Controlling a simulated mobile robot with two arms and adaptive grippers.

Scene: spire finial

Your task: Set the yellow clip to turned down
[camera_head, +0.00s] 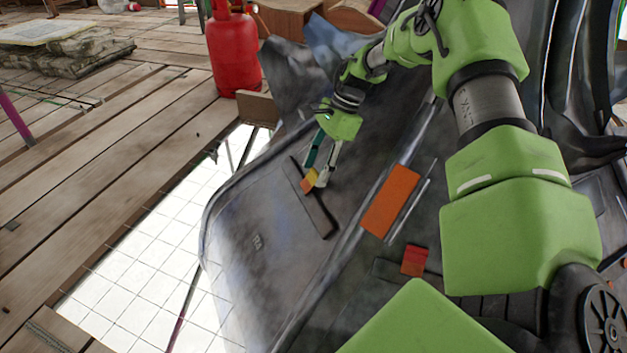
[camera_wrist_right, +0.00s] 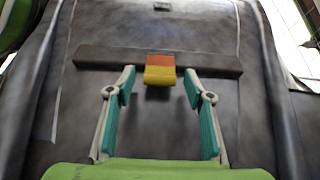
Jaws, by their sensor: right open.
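The yellow clip (camera_head: 309,181) is a small block on a dark bar (camera_head: 320,217) fixed to the grey sheet-like surface. In the right wrist view the clip (camera_wrist_right: 160,74) has an orange upper part and a yellow lower part, which overhangs the bar's near edge. My right gripper (camera_head: 317,177) is open at the clip. In the wrist view its two teal-lined fingers (camera_wrist_right: 159,80) stand on either side of the clip, with a gap on both sides. I cannot tell how close the tips are in depth. My left gripper is not in view.
An orange plate (camera_head: 390,201) and a red clip (camera_head: 414,260) are on the same surface, to the right and nearer. A red gas cylinder (camera_head: 232,50) stands on the plank floor (camera_head: 100,190) behind. My right arm covers much of the right side.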

